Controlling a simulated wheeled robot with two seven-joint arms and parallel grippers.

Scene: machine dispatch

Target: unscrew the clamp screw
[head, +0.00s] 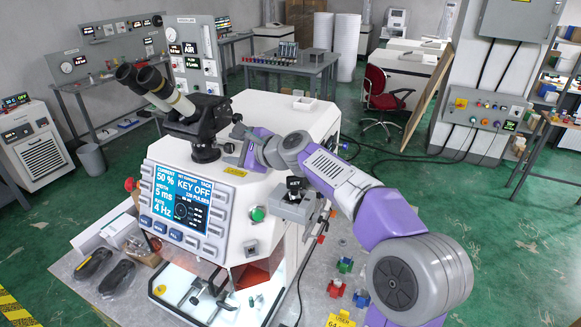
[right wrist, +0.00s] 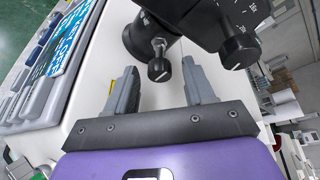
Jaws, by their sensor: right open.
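The clamp screw (right wrist: 158,66), a small dark knob with a pale line on its end, sticks out of the black microscope mount in the right wrist view. My right gripper (right wrist: 160,80) is open, with its two grey fingers to either side of the screw's line and a clear gap on each side. Whether the tips reach past the knob is hard to tell. In the head view, my right gripper (head: 236,150) is beside the base of the microscope (head: 207,125), above the white machine's top. The screw is too small to make out there. My left gripper is not in view.
A larger black knob (right wrist: 238,50) with a scale sits right of the screw. The white machine (head: 270,115) carries a control panel (head: 188,200) at its front. A grey block (head: 296,207) is mounted on its right side. Coloured parts (head: 345,265) stand on the table.

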